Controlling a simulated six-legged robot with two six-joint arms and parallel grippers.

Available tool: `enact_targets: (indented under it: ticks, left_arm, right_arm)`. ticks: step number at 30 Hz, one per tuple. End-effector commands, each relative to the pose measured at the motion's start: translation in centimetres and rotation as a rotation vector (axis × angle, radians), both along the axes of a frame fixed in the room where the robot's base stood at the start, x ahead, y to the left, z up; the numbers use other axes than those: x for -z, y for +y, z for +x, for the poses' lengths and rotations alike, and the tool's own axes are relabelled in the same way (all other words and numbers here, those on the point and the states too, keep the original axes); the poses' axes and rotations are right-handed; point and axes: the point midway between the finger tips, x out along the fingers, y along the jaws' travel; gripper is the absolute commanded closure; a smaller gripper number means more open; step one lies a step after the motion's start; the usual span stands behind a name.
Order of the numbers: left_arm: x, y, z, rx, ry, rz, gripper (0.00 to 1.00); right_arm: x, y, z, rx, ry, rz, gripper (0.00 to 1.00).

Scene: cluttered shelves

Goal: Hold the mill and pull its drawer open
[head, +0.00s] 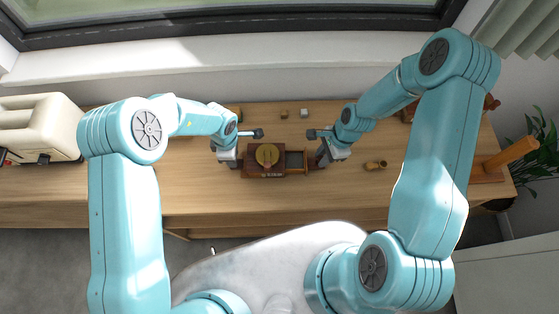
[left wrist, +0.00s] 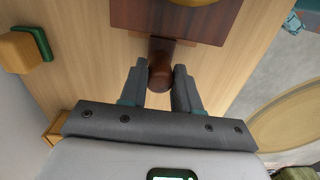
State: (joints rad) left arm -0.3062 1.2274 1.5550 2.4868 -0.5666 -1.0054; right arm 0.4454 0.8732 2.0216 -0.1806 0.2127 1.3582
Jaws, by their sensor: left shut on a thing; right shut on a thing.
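The mill (head: 250,168) is a dark brown wooden box with a brass dome on top, standing on the wooden bench. Its drawer (head: 295,161) stands out from the box's right side, its inside showing. My left gripper (head: 238,164) is at the box's left side. In the left wrist view its fingers (left wrist: 160,88) are shut on a dark, rounded wooden grip (left wrist: 160,72) that juts from the mill (left wrist: 150,17). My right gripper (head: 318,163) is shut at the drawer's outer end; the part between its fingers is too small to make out.
A small tan wooden item (head: 375,165) lies right of my right gripper. A cream toaster (head: 42,125) is at the far left, a wooden stand (head: 512,155) at the far right. The bench in front of the mill is clear.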

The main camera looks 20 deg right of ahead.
Motion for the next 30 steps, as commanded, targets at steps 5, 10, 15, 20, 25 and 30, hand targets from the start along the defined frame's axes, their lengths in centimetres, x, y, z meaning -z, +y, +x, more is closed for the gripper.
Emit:
enact_targets:
  ticks: [5,10,15,20,25,30]
  left_arm:
    - [0.51,0.13,-0.49,0.001,0.013,0.005,1.0]
    - [0.51,0.13,-0.49,0.001,0.013,0.005,1.0]
    - [0.51,0.14,-0.49,0.001,0.013,0.005,1.0]
    - [0.51,0.14,-0.49,0.001,0.013,0.005,1.0]
    - [0.51,0.14,-0.5,0.001,0.013,0.005,1.0]
    - [0.51,0.13,-0.49,0.001,0.013,0.005,1.0]
  right_arm:
    - [0.08,-0.05,0.02,0.0,-0.001,0.0,1.0]
    - [0.07,-0.24,-0.03,0.0,-0.001,-0.001,1.0]
    - [0.07,-0.49,-0.09,0.0,-0.001,-0.001,1.0]
    - [0.07,-0.72,-0.16,0.0,-0.001,-0.001,1.0]
    - [0.07,-0.77,-0.19,0.0,-0.001,-0.001,0.46]
    - [0.08,-0.75,-0.2,0.0,-0.001,0.0,0.46]
